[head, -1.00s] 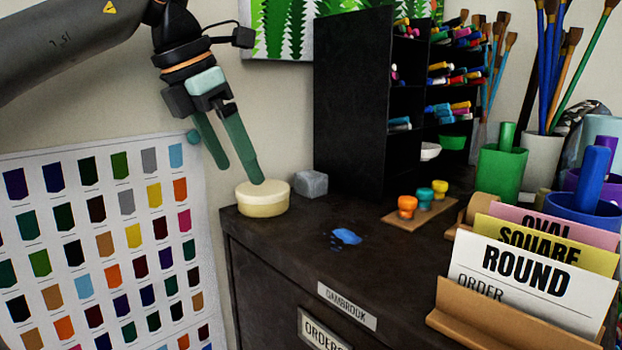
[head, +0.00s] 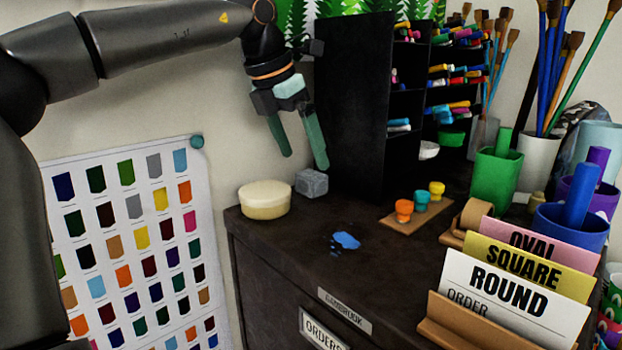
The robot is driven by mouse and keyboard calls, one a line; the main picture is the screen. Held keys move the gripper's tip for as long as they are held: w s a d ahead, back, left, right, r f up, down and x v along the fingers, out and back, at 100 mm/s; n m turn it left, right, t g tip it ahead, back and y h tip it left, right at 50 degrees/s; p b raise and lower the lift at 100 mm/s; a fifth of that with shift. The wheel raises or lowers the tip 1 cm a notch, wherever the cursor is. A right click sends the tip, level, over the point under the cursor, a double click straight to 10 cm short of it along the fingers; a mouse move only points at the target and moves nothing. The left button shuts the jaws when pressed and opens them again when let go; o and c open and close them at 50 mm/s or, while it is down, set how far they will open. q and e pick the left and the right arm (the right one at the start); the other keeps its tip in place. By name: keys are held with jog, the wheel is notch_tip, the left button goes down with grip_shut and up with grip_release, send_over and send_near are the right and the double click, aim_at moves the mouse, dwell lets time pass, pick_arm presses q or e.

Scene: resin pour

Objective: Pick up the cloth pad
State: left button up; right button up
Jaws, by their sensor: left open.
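A small grey block with a cloth-like, mottled surface, which looks like the cloth pad (head: 312,184), lies on the dark cabinet top near its back left, beside the black shelf unit. My left gripper (head: 304,161) points down with its two green fingers apart and nothing between them. Its fingertips are just above the pad in the picture, one to the left and one over its right side; the exact gap in depth is hard to tell. My right gripper is out of view.
A round cream tub (head: 265,200) stands left of the pad. The black shelf unit (head: 352,105) rises close on the right. A blue spill (head: 346,240) lies on the cabinet top (head: 300,245). Paint pots (head: 421,202) and a card holder (head: 480,325) stand to the right.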

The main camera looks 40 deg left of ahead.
aim_at(310, 174)
pick_arm(q)
jog(key=x, duration=0.5)
jog(key=c, duration=1.4)
jog(key=shift+c, duration=0.2)
jog(key=shift+a+r, duration=0.1)
jog(key=shift+r, duration=0.5)
jog(key=s+d+r+b, duration=0.1)
jog(key=s+d+r, duration=0.8)
jog(key=s+r, duration=0.1)
jog(key=shift+d+r+b, duration=0.35)
jog(key=shift+r+b, duration=0.05)
jog(key=shift+r, duration=0.5)
